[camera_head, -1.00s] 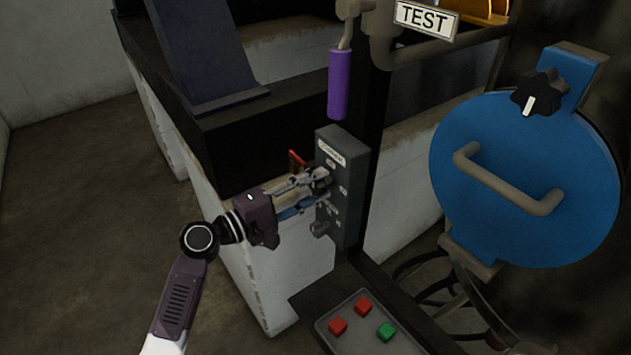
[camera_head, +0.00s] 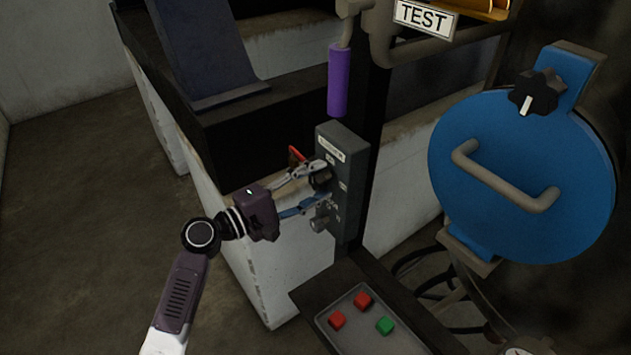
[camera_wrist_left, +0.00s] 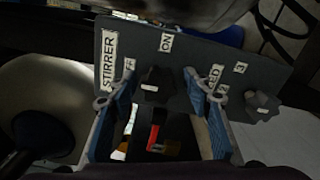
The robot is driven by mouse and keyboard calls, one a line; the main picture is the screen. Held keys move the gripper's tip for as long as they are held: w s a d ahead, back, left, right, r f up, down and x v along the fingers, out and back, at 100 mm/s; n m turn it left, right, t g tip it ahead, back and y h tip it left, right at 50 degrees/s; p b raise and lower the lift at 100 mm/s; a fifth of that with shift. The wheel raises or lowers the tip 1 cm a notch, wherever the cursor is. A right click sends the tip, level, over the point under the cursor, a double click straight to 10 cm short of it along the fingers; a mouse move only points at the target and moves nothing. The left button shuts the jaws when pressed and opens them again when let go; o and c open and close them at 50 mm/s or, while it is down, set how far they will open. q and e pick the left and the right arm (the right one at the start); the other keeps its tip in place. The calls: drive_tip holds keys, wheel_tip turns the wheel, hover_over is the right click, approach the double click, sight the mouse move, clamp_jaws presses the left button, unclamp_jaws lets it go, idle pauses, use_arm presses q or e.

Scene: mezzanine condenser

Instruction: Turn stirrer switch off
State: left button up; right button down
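The stirrer switch is a black knob (camera_head: 320,181) on a grey control box (camera_head: 350,185). My left gripper (camera_head: 325,184) is open, with one finger above and one below the knob in the head view. In the left wrist view its fingers (camera_wrist_left: 160,92) stand either side of the knob, with gaps visible. My right gripper is not in view.
A second knob (camera_head: 320,221) sits lower on the box. A purple handle (camera_head: 340,82) hangs above it. A blue round hatch (camera_head: 570,200) with a bar handle is at right.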

use_arm(q)
drive_tip(key=v, duration=1.2)
idle(0.4)
drive_tip(key=w+a+f+n+y+b, duration=0.1)
drive_tip(key=a+f+y, duration=0.15)
drive_tip(key=f, duration=0.75)
drive_tip(key=a+f+y+b, duration=0.1)
drive_tip(key=f+y, duration=0.2)
drive_tip(key=f, duration=0.8)
drive_tip(key=s+a+f+m+g+y, duration=0.1)
drive_tip(key=s+a+f, duration=0.15)
drive_tip(key=f, duration=0.55)
drive_tip(key=s+a+f+g+y+b, duration=0.1)
drive_tip(key=s+f+y, duration=0.15)
drive_tip(key=f, duration=0.45)
drive_tip(key=s+a+f+m+g+y, duration=0.15)
drive_tip(key=s+f, duration=0.25)
drive_tip(key=f, duration=0.4)
drive_tip(key=s+a+f+m+g+y+b, duration=0.1)
drive_tip(key=s+f+m+g, duration=0.1)
drive_tip(key=s+f, duration=0.6)
drive_tip(key=s+a+f+m+g+y+b, duration=0.1)
drive_tip(key=s+f+m, duration=0.4)
drive_tip(key=s, duration=1.2)
drive_tip(key=s+a+f+m+g+y+b, duration=0.2)
drive_tip(key=s+a+f+m+g, duration=0.1)
drive_tip(key=s+f, duration=0.9)
drive_tip(key=shift+s+f+m, duration=0.25)
drive_tip(key=shift+f+m, duration=0.35)
drive_tip(key=shift+m, duration=0.05)
